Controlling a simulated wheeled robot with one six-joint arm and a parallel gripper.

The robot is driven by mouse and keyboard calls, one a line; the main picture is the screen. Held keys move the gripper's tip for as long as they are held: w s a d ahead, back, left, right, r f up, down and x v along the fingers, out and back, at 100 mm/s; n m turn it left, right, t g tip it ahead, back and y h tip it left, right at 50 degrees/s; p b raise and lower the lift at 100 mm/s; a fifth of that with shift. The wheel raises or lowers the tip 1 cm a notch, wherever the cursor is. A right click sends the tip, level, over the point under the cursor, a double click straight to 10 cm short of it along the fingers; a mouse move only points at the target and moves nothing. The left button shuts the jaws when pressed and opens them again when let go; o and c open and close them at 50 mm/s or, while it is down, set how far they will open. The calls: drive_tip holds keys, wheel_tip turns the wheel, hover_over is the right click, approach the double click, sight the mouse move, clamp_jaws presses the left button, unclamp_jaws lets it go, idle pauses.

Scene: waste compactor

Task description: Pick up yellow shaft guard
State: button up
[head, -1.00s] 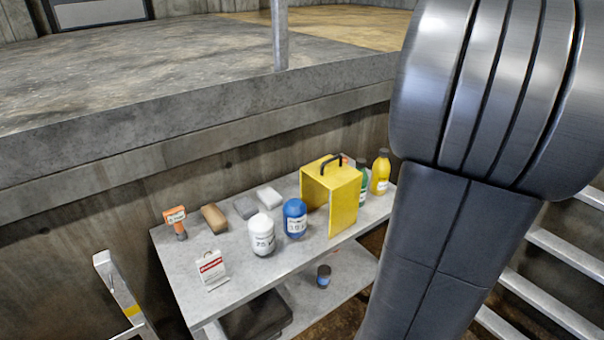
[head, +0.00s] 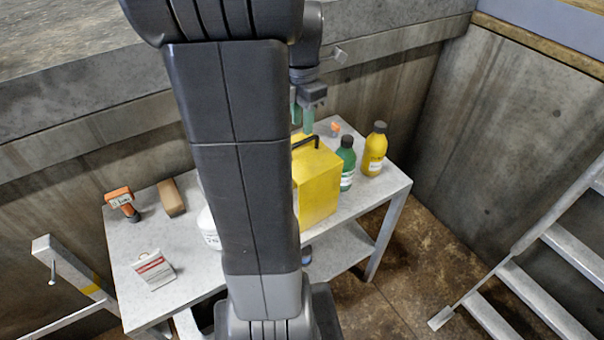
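The yellow shaft guard (head: 319,187) is a box-like yellow cover with a black handle on top. It stands on the grey table (head: 362,200), and its left part is hidden behind my arm. I cannot tell the exact height of the fingers over the handle.
A green bottle (head: 346,165) and a yellow bottle (head: 375,150) stand right of the guard. An orange tool (head: 122,203), a brown block (head: 171,197), a white container (head: 208,228) and a sign card (head: 153,269) are on the left. Metal stairs (head: 540,265) rise at right.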

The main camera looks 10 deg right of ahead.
sight(304, 141)
drive_tip(key=shift+d+f+p, duration=0.2)
drive_tip(key=shift+f+p, duration=0.2)
drive_tip(key=shift+f, duration=3.1)
clamp_jaws()
drive_tip(key=shift+r, duration=0.1)
